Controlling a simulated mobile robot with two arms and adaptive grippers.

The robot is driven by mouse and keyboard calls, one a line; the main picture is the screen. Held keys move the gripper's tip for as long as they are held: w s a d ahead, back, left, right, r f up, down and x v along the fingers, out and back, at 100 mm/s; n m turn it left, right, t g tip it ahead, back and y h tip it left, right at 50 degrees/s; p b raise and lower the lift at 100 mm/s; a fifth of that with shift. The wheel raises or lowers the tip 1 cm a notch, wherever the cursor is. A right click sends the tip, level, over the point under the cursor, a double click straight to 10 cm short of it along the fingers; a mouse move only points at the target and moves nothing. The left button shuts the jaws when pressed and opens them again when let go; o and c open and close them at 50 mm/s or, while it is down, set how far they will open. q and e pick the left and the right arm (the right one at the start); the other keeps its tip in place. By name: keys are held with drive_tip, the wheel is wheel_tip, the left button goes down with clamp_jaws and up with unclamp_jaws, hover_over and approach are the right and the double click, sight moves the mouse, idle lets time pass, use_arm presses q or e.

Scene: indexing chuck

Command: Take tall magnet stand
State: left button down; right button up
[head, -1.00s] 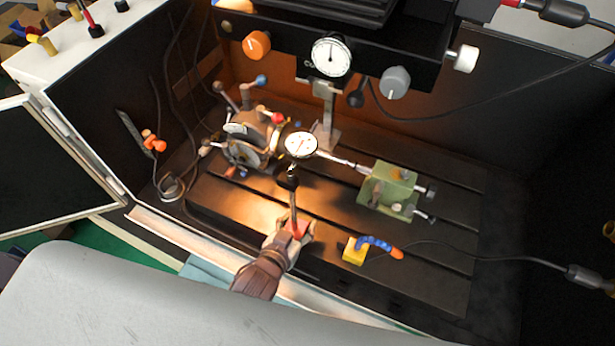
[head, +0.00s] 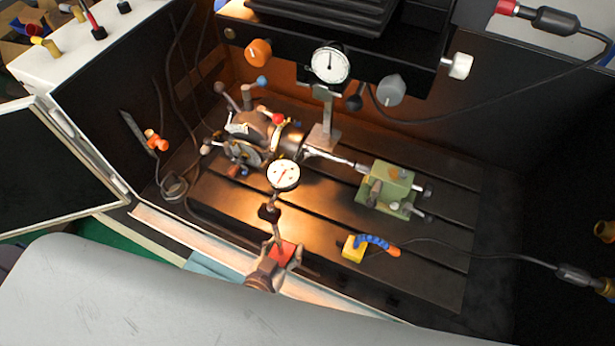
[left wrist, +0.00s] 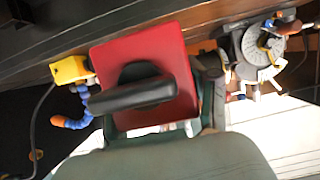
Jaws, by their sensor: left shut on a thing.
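The tall magnet stand has a red base (head: 283,254), an upright dark post and a white dial gauge (head: 283,175) at its top. My left gripper (head: 280,262) comes in from the front edge of the machine and is shut on the red base. In the left wrist view the red base (left wrist: 182,62) fills the middle, with the dark post pointing toward the camera. The stand leans slightly in the head view. I cannot tell whether its base touches the table. My right gripper is not in view.
On the slotted table (head: 320,225) stand an indexing chuck (head: 262,135) at the back left and a green tailstock (head: 387,190) at the right. A yellow block (head: 353,248) with a blue hose is right of the stand. Another dial gauge (head: 331,63) hangs above. The front sill is close.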

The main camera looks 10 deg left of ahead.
use_arm(q)
drive_tip(key=s+a+p, duration=0.1)
drive_tip(key=s, duration=0.8)
drive_tip(key=s+a+r+p, duration=0.1)
drive_tip(key=s+a, duration=0.1)
drive_tip(key=s, duration=0.7)
drive_tip(key=shift+s+a+r, duration=0.15)
drive_tip(key=shift+a+r, duration=0.15)
idle(0.6)
drive_tip(key=shift+s+f, duration=0.1)
drive_tip(key=shift+f, duration=0.05)
idle(0.3)
